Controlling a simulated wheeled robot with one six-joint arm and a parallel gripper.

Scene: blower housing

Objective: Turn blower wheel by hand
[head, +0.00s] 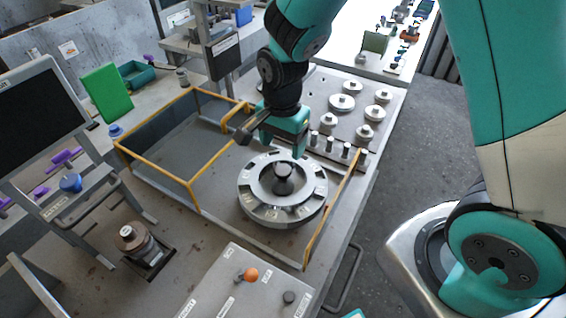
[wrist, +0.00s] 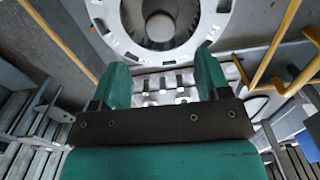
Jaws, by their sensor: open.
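My gripper (head: 298,150) is above the far edge of the wheel. In the wrist view its two teal fingers (wrist: 158,88) stand apart with nothing between them. Whether a finger touches the wheel cannot be told.
Yellow rails (head: 334,222) run right of the wheel, and a yellow-framed bay (head: 155,158) lies to its left. A plate of round metal parts (head: 342,103) is behind. A control box (head: 240,290) with an orange knob (head: 250,274) is in front. A screen (head: 38,115) stands left.

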